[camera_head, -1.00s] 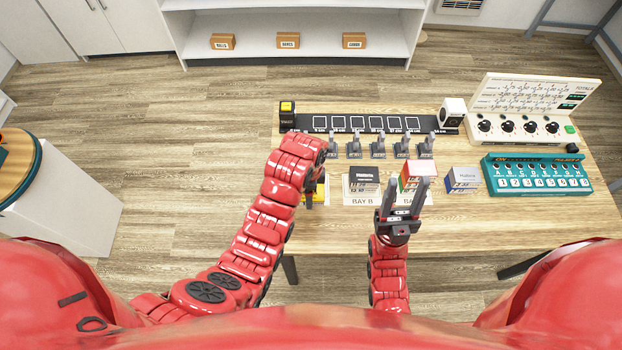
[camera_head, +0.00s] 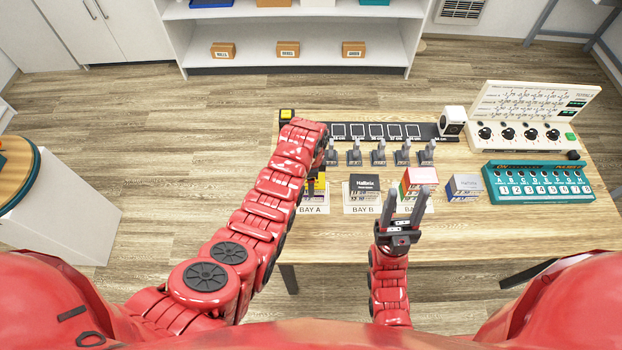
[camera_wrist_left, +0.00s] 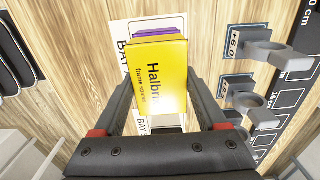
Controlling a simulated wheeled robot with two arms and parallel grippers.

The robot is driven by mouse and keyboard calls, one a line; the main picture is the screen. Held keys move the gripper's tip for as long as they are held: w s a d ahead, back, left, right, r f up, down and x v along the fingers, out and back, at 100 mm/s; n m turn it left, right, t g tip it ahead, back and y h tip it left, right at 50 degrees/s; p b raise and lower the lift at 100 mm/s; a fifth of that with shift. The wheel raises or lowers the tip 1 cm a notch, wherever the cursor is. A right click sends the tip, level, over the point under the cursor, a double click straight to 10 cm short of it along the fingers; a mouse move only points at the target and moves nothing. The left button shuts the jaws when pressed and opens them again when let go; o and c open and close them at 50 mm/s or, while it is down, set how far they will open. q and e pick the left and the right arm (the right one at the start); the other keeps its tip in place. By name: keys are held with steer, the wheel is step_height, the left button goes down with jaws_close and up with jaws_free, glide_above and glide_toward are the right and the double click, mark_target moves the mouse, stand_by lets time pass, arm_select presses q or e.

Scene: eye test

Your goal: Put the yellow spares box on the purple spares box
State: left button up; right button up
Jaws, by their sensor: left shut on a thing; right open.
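The yellow spares box (camera_wrist_left: 158,75) is between the fingers of my left gripper (camera_wrist_left: 160,92), which is shut on it, in the left wrist view. In the head view the yellow box (camera_head: 319,181) shows in part past my left forearm, over the BAY A card (camera_head: 313,210). The purple spares box (camera_wrist_left: 160,32) shows as a strip beyond the yellow box's edge in the wrist view; the rest is hidden. I cannot tell whether the two boxes touch.
A dark-topped box (camera_head: 363,186) stands on the BAY B card. A blue-and-white box (camera_head: 464,187) stands right of the red one. Grey holders (camera_head: 378,155) line up behind the bays. A teal keypad unit (camera_head: 540,181) is at the right. The table front is clear.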

arm_select(q)
steer(key=shift+f, duration=0.25)
steer(key=shift+f, duration=0.1)
steer(key=shift+f, duration=0.2)
steer(key=o, duration=1.4)
steer(key=shift+r, duration=0.1)
steer(key=shift+r, duration=0.1)
